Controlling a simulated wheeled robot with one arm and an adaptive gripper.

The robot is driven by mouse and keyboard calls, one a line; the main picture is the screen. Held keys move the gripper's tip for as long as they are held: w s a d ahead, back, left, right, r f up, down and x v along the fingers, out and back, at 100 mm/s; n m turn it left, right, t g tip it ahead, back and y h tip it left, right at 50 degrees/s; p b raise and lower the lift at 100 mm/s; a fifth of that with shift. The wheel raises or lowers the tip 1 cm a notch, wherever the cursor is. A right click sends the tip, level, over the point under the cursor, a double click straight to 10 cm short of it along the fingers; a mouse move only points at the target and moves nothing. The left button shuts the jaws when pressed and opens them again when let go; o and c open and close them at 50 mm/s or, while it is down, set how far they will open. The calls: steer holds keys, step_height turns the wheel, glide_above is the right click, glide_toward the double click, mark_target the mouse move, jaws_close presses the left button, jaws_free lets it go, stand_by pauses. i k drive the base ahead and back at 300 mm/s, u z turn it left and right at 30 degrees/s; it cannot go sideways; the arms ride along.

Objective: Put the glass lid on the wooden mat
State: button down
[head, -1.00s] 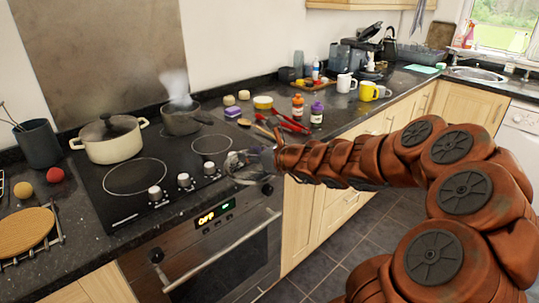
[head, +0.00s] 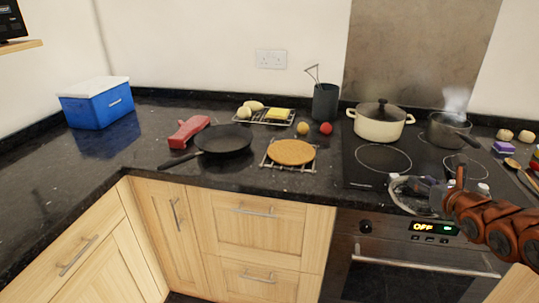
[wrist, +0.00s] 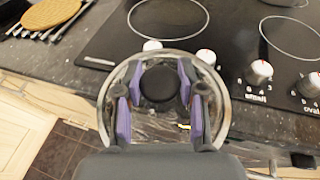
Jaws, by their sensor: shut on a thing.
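The glass lid (head: 405,193) is a clear disc with a pale rim and a dark knob. My gripper (wrist: 159,100) is shut on it, its purple-padded fingers on either side of the knob in the wrist view, where the lid (wrist: 217,75) lies beneath them. In the head view my gripper (head: 446,194) holds the lid at the front edge of the hob. The round tan wooden mat (head: 291,152) lies on a wire rack left of the hob, bare on top. It also shows at the wrist view's top left (wrist: 48,14).
A black frying pan (head: 223,139) lies left of the mat. A cream pot (head: 379,126) and a steaming saucepan (head: 449,130) stand on the hob (head: 425,170). A red ball (head: 326,129) and yellow ball (head: 303,128) sit behind the mat. Hob knobs lie near the lid.

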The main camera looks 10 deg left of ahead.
mark_target(291, 150)
steer(key=u, duration=2.85)
steer(key=k, duration=0.55)
steer(key=z, duration=1)
steer(key=i, duration=1)
steer(key=u, duration=0.05)
